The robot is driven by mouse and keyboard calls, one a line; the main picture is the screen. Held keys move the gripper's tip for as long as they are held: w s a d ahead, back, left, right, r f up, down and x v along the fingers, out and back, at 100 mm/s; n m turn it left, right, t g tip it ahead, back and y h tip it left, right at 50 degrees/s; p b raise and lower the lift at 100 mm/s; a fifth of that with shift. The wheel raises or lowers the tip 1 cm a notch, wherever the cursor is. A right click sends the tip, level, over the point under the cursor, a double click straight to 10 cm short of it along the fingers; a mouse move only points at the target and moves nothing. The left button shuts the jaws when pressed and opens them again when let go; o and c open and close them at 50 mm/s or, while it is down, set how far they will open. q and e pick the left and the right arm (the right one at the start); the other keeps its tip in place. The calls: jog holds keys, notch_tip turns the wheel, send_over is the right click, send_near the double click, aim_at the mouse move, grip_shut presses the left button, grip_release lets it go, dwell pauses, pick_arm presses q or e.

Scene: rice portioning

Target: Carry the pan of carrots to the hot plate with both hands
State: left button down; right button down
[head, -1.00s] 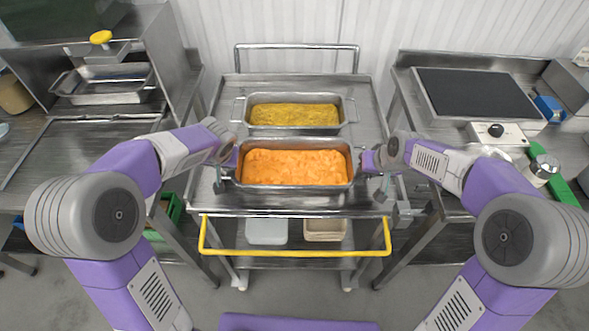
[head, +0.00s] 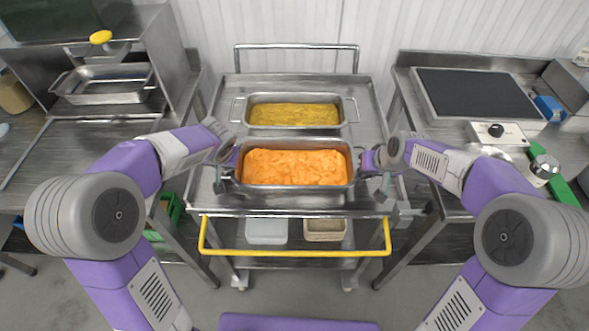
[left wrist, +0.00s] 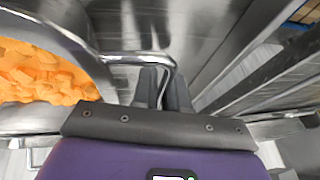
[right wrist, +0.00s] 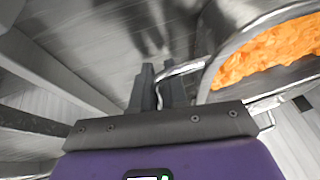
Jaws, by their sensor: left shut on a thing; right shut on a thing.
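The steel pan of carrots (head: 295,189) is at the front of the cart top, full of orange pieces. My left gripper (head: 229,174) is shut on its left handle, and my right gripper (head: 370,174) is shut on its right handle. In the left wrist view, the fingers (left wrist: 152,84) close around the bent wire handle beside the pan wall (left wrist: 80,38). In the right wrist view, the fingers (right wrist: 160,86) are on the other handle, with the pan (right wrist: 215,72) at right. The hot plate (head: 478,95), with a dark top, stands on the right counter.
A second pan (head: 294,132) of yellow food sits behind on the cart (head: 368,95). The cart has a yellow front bar (head: 295,252). A knob box (head: 497,132), a shaker (head: 543,168) and a green board (head: 562,187) are near the hot plate. An empty pan (head: 107,98) is at left.

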pick_arm(q)
jog(key=shift+w+r, duration=0.1)
jog(key=shift+r, duration=0.1)
pick_arm(e)
jog(key=shift+w+r, duration=0.1)
jog(key=shift+r, duration=0.05)
dwell(0.4)
